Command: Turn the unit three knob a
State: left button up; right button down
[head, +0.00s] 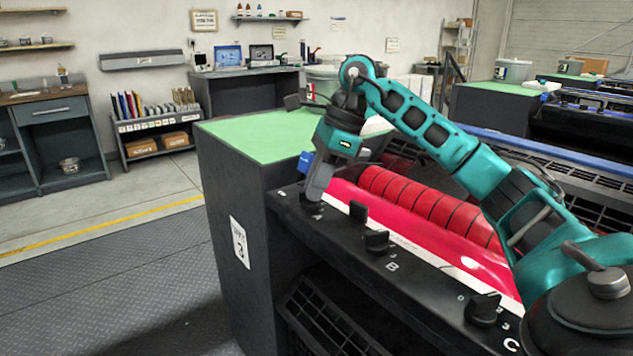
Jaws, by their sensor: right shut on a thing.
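Unit three (228,180) is a dark cabinet with a green top and a white sign on its side that appears to read 3. Its black front rail carries several black knobs beside a red roller (432,203). My right gripper (314,196) points down at the far left end of the rail, by the letter A. It is shut on knob a, which its fingers mostly hide. A knob (377,241) stands near the letter B, and another knob (483,309) near the letter C. My left gripper is out of view.
A small upright black piece (358,211) stands on the rail just right of my gripper. A pale bin (324,78) stands behind my arm on the green top. The floor at left is clear, with a yellow line (110,227).

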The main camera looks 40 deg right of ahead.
jog(key=shift+s+a+m+t+h+p, duration=0.1)
jog(key=shift+m+t+h+p, duration=0.2)
jog(key=shift+m, duration=0.8)
jog(key=m, duration=0.2)
jog(key=m+t+h+p, duration=0.1)
jog(key=m, duration=0.1)
jog(key=shift+s+a, duration=0.15)
jog(key=shift+a, duration=0.1)
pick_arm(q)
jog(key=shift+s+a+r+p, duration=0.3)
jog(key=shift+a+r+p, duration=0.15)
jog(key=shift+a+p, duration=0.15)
pick_arm(e)
jog(key=shift+a+m+t+h, duration=0.15)
jog(key=shift+m+h, duration=0.2)
jog(key=shift+m, duration=0.5)
jog(key=shift+m+t+h, duration=0.15)
jog(key=shift+m+h, duration=0.2)
jog(key=shift+m, duration=0.5)
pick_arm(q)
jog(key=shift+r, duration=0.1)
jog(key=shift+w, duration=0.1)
pick_arm(e)
jog(key=c, duration=1.2)
grip_release()
